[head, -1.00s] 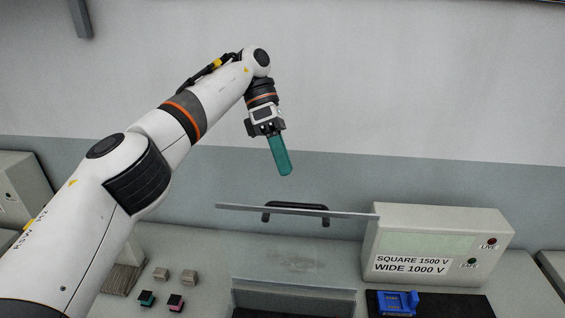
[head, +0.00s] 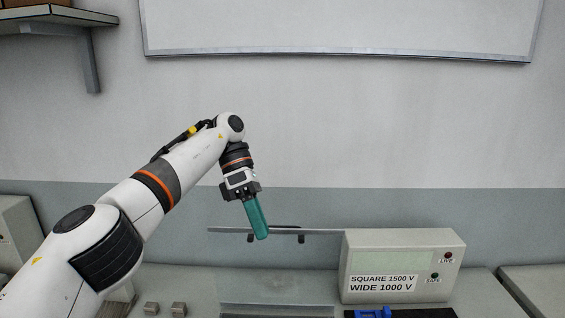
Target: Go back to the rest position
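My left arm comes in from the left, and its gripper (head: 256,218) points down in front of the wall, over the back of the bench. Its teal fingers look close together, seen from the side; I cannot tell whether they are open or shut. I see no object hanging from them. In the picture the fingertips overlap the grey plate (head: 325,231) with its dark handle, which stands behind or below them. My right gripper is not in view.
A grey tester box (head: 400,245) labelled "SQUARE 1500 V" and "WIDE 1000 V" stands right of the gripper. A blue part (head: 372,312) shows before it. Two small grey blocks (head: 179,308) sit lower left. A shelf (head: 55,18) is at upper left.

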